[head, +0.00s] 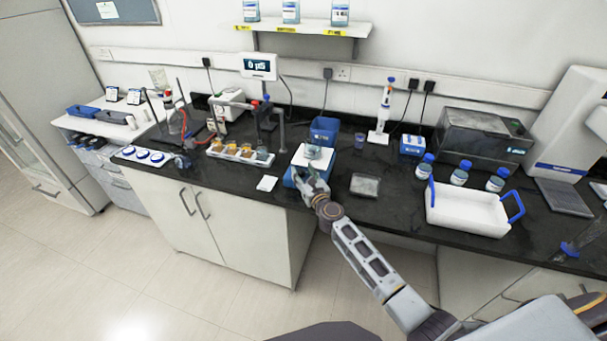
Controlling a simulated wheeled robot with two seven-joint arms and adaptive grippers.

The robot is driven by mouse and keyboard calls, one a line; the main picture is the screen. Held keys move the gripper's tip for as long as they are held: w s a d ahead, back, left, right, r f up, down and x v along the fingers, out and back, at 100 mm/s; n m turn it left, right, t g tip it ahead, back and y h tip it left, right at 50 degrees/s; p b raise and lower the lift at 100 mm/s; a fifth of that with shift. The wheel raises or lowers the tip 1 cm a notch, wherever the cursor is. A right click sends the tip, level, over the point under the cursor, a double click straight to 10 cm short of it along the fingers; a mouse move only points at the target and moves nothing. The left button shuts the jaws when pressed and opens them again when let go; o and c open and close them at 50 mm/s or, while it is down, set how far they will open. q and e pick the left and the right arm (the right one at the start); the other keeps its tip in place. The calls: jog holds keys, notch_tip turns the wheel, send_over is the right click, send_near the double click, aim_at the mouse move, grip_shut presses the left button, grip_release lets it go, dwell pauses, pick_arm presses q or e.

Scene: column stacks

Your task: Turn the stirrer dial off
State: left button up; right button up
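The stirrer (327,161), a low unit with a white top and a blue base, stands near the front edge of the black bench, around the middle of the view. A small glass beaker (313,152) is on its top plate. My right gripper (306,180) is at the front face of the stirrer, its fingers pointing toward it. The stirrer's dial is not visible; the gripper covers much of the front. Whether the fingers touch the dial, and how far apart they are, is too small to tell. My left gripper is not in view.
A white tray with blue handles (465,208) stands on the right, with several blue-capped bottles behind it. A flat grey square (364,185) lies right of the stirrer, a white card (267,183) left of it. A blue bin (324,130) is behind. Bare bench shows between these.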

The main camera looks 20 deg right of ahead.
jog(key=c, duration=0.9)
jog(key=shift+d+n+g+y, duration=0.15)
jog(key=shift+n+g+y, duration=0.15)
jog(key=shift+n+y, duration=0.75)
jog(key=shift+m+y, duration=0.25)
jog(key=o, duration=1)
jog(key=shift+o, duration=0.2)
jog(key=shift+v, duration=5.95)
